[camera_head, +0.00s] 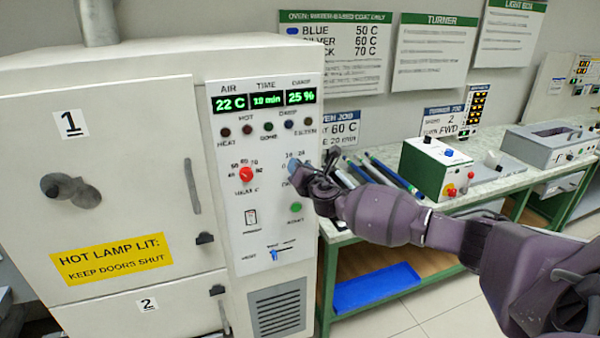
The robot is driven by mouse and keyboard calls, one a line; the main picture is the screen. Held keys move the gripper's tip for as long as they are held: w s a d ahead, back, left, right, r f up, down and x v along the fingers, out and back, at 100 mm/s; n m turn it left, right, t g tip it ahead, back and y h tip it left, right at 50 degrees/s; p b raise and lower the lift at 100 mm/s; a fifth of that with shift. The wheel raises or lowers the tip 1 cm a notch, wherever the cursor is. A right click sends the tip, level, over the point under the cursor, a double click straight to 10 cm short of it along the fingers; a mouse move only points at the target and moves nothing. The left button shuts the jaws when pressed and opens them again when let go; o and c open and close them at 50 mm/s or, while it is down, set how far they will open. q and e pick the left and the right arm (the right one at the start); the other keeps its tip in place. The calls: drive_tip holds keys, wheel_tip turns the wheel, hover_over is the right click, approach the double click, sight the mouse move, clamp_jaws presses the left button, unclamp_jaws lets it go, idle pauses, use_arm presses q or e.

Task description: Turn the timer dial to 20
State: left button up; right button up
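The oven's control panel (265,215) faces me on the left. Its time display (267,100) is small and blurred and seems to read 10 min. My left gripper is not in view.
A red dial (246,174) sits left of the timer dial, with a green button (296,207) and blue slider (274,254) below. A bench to the right holds several rods (385,174) and a green-and-white control box (437,168). Oven doors (115,180) look shut.

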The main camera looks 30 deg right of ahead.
use_arm(q)
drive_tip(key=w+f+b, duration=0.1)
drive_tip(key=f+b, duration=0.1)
drive_tip(key=b, duration=0.1)
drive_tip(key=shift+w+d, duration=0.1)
use_arm(e)
drive_tip(key=m, duration=0.9)
drive_tip(key=shift+f+h, duration=0.15)
drive_tip(key=shift+h, duration=0.15)
drive_tip(key=shift+m, duration=0.4)
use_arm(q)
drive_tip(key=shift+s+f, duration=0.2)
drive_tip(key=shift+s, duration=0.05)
use_arm(e)
drive_tip(key=o, duration=0.9)
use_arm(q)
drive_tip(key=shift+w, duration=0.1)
use_arm(e)
drive_tip(key=shift+s, duration=0.1)
